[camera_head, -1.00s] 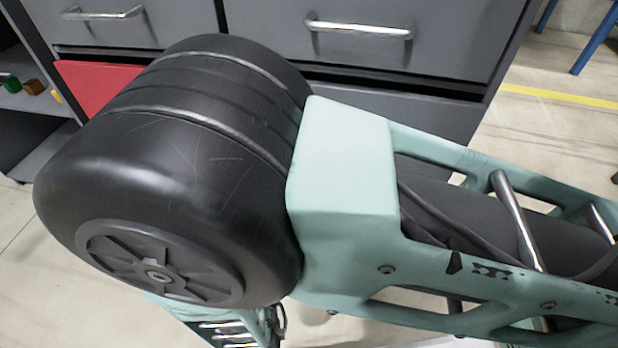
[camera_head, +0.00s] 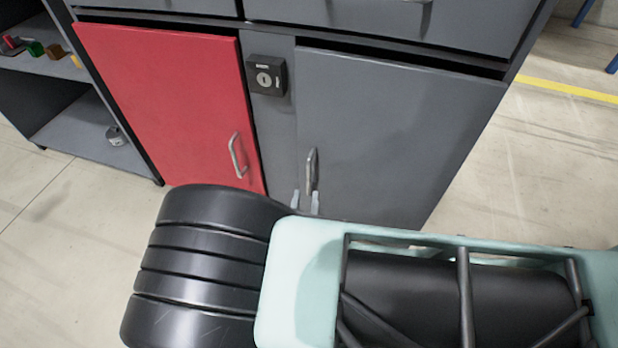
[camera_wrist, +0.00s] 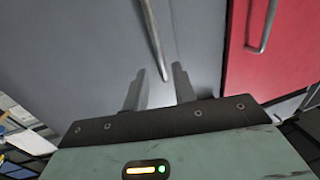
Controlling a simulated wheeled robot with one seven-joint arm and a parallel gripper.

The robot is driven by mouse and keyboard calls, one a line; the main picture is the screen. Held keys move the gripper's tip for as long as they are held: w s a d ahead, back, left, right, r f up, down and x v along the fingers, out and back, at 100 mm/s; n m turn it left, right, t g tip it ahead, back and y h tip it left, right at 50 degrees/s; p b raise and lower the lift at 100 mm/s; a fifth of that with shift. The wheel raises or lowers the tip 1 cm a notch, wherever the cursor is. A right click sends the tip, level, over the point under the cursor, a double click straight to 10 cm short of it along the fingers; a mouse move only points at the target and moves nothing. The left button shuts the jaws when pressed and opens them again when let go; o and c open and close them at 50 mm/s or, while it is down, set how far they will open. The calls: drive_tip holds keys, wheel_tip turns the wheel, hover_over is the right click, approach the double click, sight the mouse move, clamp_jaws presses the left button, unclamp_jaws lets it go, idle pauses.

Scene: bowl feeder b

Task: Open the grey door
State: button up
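The grey door (camera_head: 390,130) fills the right of the cabinet's lower part in the head view, and it appears closed. Its metal handle (camera_head: 311,168) stands upright near its left edge; the handle also shows at the top of the wrist view (camera_wrist: 153,38). My gripper (camera_head: 305,203) is at the handle's lower end, with my arm hiding most of it in the head view. In the wrist view my gripper (camera_wrist: 159,78) has its two fingers apart, and the handle's lower end lines up between them. I cannot tell whether they touch it.
A red door (camera_head: 175,95) with its own handle (camera_head: 238,155) is beside the grey door. A black lock box (camera_head: 267,76) sits on the post between them. Drawers (camera_head: 370,15) are above.

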sight(309, 177)
drive_tip(key=w, duration=0.2)
drive_tip(key=w+b, duration=0.1)
drive_tip(key=w, duration=0.2)
drive_tip(key=w+d, duration=0.1)
drive_tip(key=w, duration=0.1)
drive_tip(key=shift+w+d+b, duration=0.1)
drive_tip(key=shift+w+b, duration=0.15)
drive_tip(key=shift+b, duration=0.1)
drive_tip(key=shift+c, duration=0.4)
clamp_jaws()
